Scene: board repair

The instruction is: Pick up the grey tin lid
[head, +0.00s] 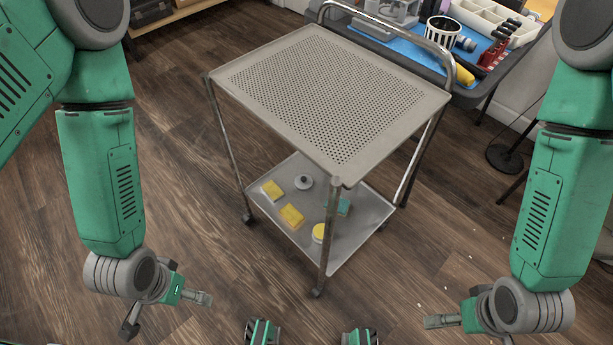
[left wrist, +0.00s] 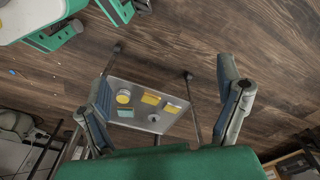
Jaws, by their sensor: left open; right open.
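The grey tin lid (head: 303,182), a small round disc with a darker middle, lies on the cart's lower shelf (head: 352,240), towards its back. It also shows in the left wrist view (left wrist: 153,118), small and between my fingers but well beyond them. My left gripper (head: 165,313) is open and empty, to the left of the cart and apart from it. In the left wrist view its two fingers (left wrist: 165,108) stand wide apart. My right gripper (head: 462,331) is open and empty, to the right of the cart; part of it is cut off by the picture's bottom edge.
Yellow blocks (head: 291,216), a teal block (head: 343,207) and a yellow-topped round tin (head: 319,232) share the shelf. The perforated top shelf (head: 335,90) is bare and overhangs the lower one; corner posts (head: 328,245) stand around it. A cluttered workbench (head: 465,95) is behind.

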